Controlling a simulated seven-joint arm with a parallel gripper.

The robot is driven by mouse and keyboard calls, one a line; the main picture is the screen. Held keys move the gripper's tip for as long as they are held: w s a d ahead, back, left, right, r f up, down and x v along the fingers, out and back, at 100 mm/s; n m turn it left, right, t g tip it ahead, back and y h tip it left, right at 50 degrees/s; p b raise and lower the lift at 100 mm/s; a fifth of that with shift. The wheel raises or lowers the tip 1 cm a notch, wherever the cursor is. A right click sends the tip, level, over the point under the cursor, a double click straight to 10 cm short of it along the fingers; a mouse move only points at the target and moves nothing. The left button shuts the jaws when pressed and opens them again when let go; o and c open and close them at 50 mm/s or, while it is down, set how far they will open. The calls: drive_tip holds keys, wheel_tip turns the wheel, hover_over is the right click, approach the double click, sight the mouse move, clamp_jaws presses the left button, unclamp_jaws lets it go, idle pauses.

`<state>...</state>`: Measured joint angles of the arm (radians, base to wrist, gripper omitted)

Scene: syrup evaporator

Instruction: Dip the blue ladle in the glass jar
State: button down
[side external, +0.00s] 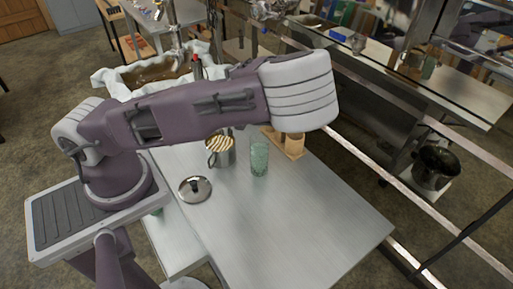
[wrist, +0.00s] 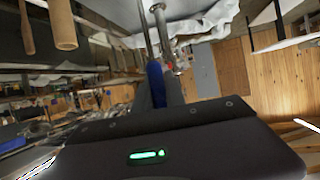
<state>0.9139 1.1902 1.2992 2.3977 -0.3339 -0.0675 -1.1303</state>
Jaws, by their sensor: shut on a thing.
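The glass jar (side external: 259,158) is a pale green, clear vessel standing upright on the metal table (side external: 290,220) in the side view. My gripper (wrist: 157,92) shows in the wrist view, its dark fingers shut on a blue piece (wrist: 154,76), which appears to be the blue ladle. Most of the ladle is hidden, and I cannot make out its bowl. In the side view my arm crosses above the table, and I cannot clearly make out the gripper or the ladle. The jar cannot be made out in the wrist view.
A round lid (side external: 195,189) lies in front of the mug. The table's front right is clear.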

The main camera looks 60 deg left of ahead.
wheel_tip(320, 180, up, 12)
drive_tip(key=w+d+n+g, duration=0.5)
drive_tip(key=d, duration=0.4)
wheel_tip(320, 180, down, 20)
drive_tip(key=shift+f, duration=0.15)
idle(1.0)
drive_tip(key=shift+s+a, duration=0.1)
idle(1.3)
wheel_tip(320, 180, up, 13)
idle(1.2)
idle(0.3)
